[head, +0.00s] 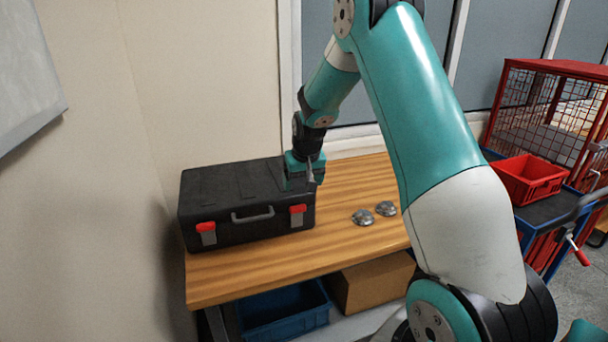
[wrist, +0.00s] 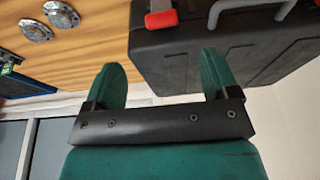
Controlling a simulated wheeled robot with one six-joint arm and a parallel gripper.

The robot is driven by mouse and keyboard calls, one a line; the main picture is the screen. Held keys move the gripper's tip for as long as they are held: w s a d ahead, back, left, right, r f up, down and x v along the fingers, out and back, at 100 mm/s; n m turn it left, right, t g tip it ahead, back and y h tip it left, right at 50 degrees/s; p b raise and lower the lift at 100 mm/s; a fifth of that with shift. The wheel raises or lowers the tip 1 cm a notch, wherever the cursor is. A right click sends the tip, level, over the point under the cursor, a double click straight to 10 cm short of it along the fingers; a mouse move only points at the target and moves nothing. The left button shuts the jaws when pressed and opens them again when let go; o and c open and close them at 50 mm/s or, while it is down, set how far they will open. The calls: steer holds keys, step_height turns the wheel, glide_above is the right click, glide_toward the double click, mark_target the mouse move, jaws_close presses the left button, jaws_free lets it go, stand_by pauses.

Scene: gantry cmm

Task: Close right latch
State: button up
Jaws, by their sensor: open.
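A black toolbox (head: 245,190) stands lid down on the wooden table, with a grey handle and two red-and-grey latches on its front. The right latch (head: 298,214) is at the front right corner; I cannot tell surely whether it is fastened. My gripper (head: 310,180) is at the box's right end, just above and behind the right latch. In the wrist view my gripper (wrist: 161,65) is open, its two green fingers apart with nothing between them. The right latch (wrist: 161,19) shows beyond the fingertips there. The left latch (head: 206,232) shows only in the head view.
Two round metal parts (head: 374,213) lie on the wooden table (head: 340,235) right of the box. A blue bin (head: 283,312) and a cardboard box (head: 372,283) are below. A red bin (head: 530,180) sits on a cart at right. A wall stands left.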

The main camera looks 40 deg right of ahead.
steer(key=shift+b+v, duration=0.3)
steer(key=shift+v, duration=2.1)
steer(key=s+a+r+n+y, duration=0.2)
steer(key=s+a+r+n, duration=0.15)
steer(key=a, duration=0.65)
steer(key=s+a+r+n+y, duration=0.1)
steer(key=s+a+r+n, duration=0.3)
steer(key=a, duration=0.6)
steer(key=s+a+n+g, duration=0.1)
steer(key=s+a, duration=0.3)
steer(key=s, duration=0.3)
steer(key=s+a+n+g+y, duration=0.1)
steer(key=s+a, duration=0.3)
steer(key=s, duration=0.3)
steer(key=s+a+r+n+g+y, duration=0.1)
steer(key=s+a, duration=0.3)
steer(key=s, duration=0.4)
steer(key=shift+a+n, duration=0.25)
steer(key=shift+n, duration=0.3)
steer(key=shift+r, duration=0.1)
